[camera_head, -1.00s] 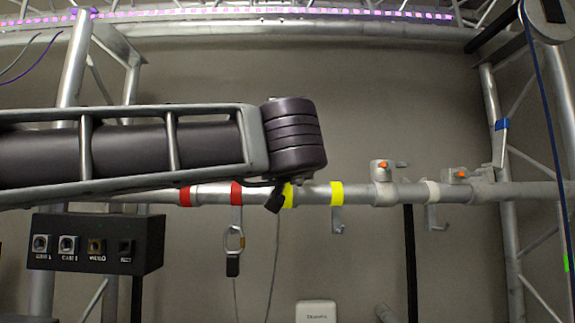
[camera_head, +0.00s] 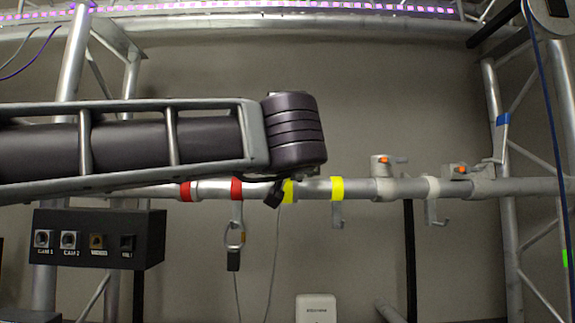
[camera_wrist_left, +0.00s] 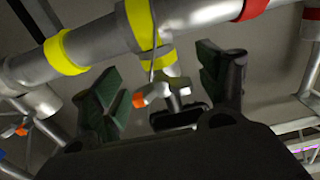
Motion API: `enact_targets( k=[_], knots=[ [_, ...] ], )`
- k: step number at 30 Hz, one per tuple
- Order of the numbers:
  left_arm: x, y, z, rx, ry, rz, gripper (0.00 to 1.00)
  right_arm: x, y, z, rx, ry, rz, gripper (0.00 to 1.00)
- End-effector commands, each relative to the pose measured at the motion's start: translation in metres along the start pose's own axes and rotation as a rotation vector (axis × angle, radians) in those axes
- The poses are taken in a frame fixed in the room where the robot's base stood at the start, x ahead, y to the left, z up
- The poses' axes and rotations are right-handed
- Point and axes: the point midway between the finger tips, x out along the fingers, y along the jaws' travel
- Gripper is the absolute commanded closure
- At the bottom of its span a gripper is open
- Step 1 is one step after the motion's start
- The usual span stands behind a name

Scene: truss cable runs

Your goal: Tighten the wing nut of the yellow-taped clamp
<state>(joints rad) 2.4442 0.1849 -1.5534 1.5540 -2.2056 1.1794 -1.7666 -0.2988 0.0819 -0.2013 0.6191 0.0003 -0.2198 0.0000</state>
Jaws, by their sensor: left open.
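The yellow-taped clamp sits on the grey horizontal pipe in the left wrist view, with a yellow band (camera_wrist_left: 158,62) at its body. Its wing nut (camera_wrist_left: 140,98), with an orange tip, sticks out below the pipe. My left gripper (camera_wrist_left: 158,78) is open, its green-padded fingers on either side of the wing nut and apart from it. In the head view, my left arm crosses from the left and its dark wrist hides the gripper and most of the clamp. Yellow tape (camera_head: 288,191) shows just below the wrist. My right gripper is not in view.
More yellow tape (camera_head: 337,188) and red tape (camera_head: 236,189) mark the pipe (camera_head: 360,189). Two other clamps with orange-tipped nuts (camera_head: 384,160) (camera_head: 462,170) sit to the right. A black connector box (camera_head: 98,238) is at lower left. Hooks and a thin cable hang below the pipe.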

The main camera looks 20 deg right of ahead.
Motion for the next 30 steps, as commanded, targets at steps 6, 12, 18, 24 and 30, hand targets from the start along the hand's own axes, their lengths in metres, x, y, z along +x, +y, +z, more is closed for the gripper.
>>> enact_targets(
  k=[6,12,18,24,30],
  knots=[
    [-0.006,0.0,-0.001,-0.001,0.002,0.001,0.25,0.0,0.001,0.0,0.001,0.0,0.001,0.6],
    [-0.022,0.0,-0.002,-0.001,0.003,0.001,0.25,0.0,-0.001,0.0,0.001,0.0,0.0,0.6],
    [-0.049,0.0,-0.001,0.0,0.002,0.002,0.25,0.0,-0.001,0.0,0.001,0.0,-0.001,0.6],
    [-0.078,0.0,-0.001,0.0,0.001,0.001,0.25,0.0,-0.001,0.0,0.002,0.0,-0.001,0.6],
    [-0.104,0.0,0.0,0.0,0.001,0.001,0.25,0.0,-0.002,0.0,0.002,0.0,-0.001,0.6]
  ],
)
